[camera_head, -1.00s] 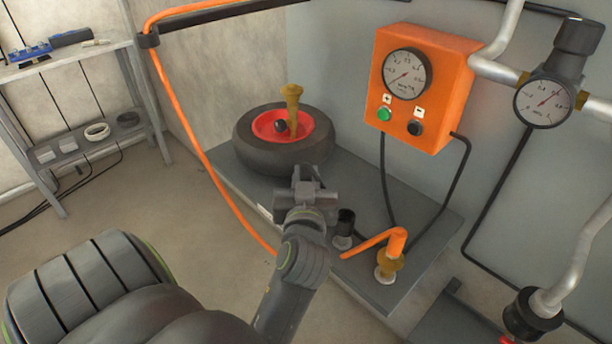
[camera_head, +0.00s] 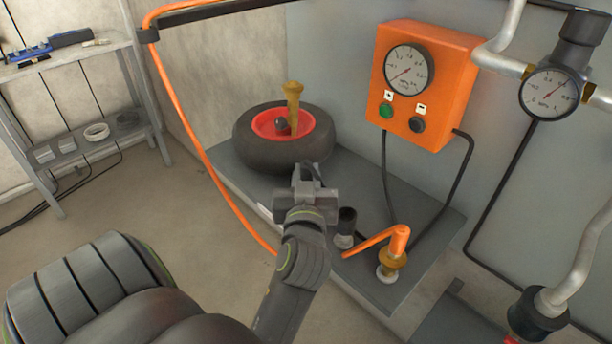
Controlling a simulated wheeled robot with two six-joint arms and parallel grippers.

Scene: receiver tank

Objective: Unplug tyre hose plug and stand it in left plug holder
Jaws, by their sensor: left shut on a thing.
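My left gripper (camera_head: 307,182) is in front of the tyre (camera_head: 262,158), over the near part of the grey bench. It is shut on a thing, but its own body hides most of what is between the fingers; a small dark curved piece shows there. A brass post with a wider head (camera_head: 293,100) stands upright at the red wheel hub. To the right, a dark upright cylinder (camera_head: 346,222) stands in a pale ring. Beyond it, a brass fitting (camera_head: 390,262) carries an orange hose end (camera_head: 397,240). I cannot tell which is the left plug holder. My right gripper is out of view.
An orange gauge box (camera_head: 424,85) with green and black buttons hangs on the wall behind the bench (camera_head: 415,212). An orange hose (camera_head: 190,140) loops down at the left. Grey pipes and a second gauge (camera_head: 549,93) are at the right. A shelf (camera_head: 75,155) stands far left.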

